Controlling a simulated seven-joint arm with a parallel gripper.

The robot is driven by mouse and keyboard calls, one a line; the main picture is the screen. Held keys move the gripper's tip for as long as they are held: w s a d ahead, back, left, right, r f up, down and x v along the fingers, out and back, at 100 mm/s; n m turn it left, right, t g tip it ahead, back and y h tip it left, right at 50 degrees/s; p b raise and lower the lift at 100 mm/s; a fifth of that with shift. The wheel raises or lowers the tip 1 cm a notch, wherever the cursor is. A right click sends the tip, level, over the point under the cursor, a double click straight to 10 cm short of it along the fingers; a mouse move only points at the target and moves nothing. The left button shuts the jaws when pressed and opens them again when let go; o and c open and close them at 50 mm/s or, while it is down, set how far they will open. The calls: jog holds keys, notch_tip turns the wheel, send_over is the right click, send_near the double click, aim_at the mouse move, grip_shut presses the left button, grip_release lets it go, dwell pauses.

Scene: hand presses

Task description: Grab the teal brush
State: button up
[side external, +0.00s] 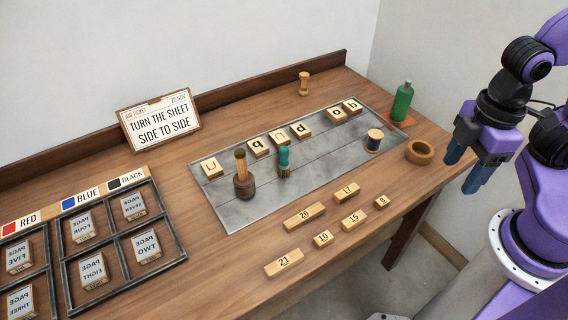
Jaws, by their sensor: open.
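The teal brush (284,160) stands upright on the grey metal plate (225,213), near the plate's middle. It has a teal upper part and a darker grey-green lower part. My gripper (474,180) is open and empty at the right, off the table's right edge and well apart from the brush. Its blue fingers point down. A brown wooden-handled tool (243,178) stands just left of the brush.
Letter blocks (259,147) line the plate behind the brush. A spool (374,140), a wooden ring (420,152) and a green bottle (402,102) stand between brush and gripper side. Number blocks (304,216) lie in front. A divided tray (183,256) is at left.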

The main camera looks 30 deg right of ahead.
jog(key=w+d+f+n+t+h, duration=0.1)
jog(key=w+f+n+t+h, duration=0.2)
jog(key=w+f+n+h, duration=0.4)
jog(key=n+t+y, duration=0.6)
jog(key=n+t, duration=0.4)
jog(key=n, duration=0.6)
send_near(287, 166)
jog(key=x, duration=0.4)
jog(key=shift+a, duration=0.25)
jog(key=shift+d+x, duration=0.2)
jog(key=shift+x, duration=2.45)
jog(key=shift+s, duration=0.1)
grip_shut()
